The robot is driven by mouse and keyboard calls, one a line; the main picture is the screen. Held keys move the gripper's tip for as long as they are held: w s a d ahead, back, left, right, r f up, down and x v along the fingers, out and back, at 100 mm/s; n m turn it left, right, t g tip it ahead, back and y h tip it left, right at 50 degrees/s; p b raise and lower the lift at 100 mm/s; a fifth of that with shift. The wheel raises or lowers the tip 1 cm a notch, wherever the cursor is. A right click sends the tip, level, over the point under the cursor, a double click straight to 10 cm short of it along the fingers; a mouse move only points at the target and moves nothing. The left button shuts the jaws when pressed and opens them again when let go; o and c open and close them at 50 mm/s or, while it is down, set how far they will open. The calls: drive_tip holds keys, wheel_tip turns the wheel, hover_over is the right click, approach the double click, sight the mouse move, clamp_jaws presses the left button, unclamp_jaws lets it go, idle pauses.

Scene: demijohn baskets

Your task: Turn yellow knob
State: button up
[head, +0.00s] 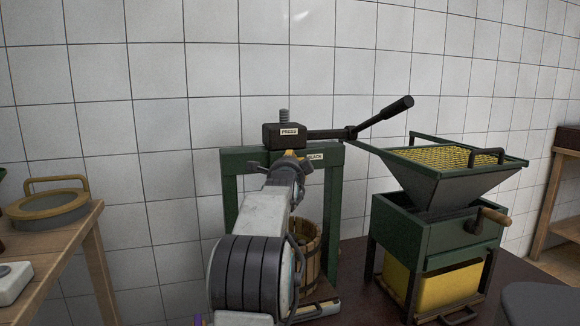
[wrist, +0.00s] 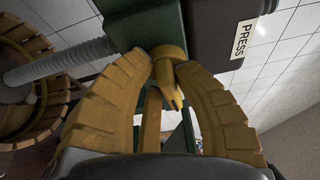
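The yellow knob (wrist: 170,52) is on the green frame of the press in the wrist view, with a pointed lever part hanging below its round base. My gripper (wrist: 168,70) has its two ribbed, yellowish fingers curved in from left and right, with the tips against the knob's sides. In the head view my gripper (head: 290,165) is at the press's green crossbeam (head: 240,158), below the black block labelled PRESS (head: 284,135). Only a bit of yellow shows there; my arm hides most of the knob. A label reading BLACK is just right of it.
A slatted wooden basket (head: 309,250) stands under the press, partly behind my arm. A long black handle (head: 385,116) reaches right from the press top. A green crusher with a yellow mesh hopper (head: 450,156) stands at right. A wooden table (head: 75,240) is at left.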

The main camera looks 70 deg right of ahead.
drive_tip(key=shift+o, duration=1.4)
drive_tip(key=shift+s+r, duration=0.35)
drive_tip(key=shift+r, duration=0.05)
drive_tip(key=shift+o, duration=0.6)
drive_tip(key=shift+f, duration=0.15)
drive_tip(key=shift+w, duration=0.1)
drive_tip(key=shift+a+f, duration=0.1)
drive_tip(key=v, duration=1.1)
drive_tip(key=shift+a, duration=0.35)
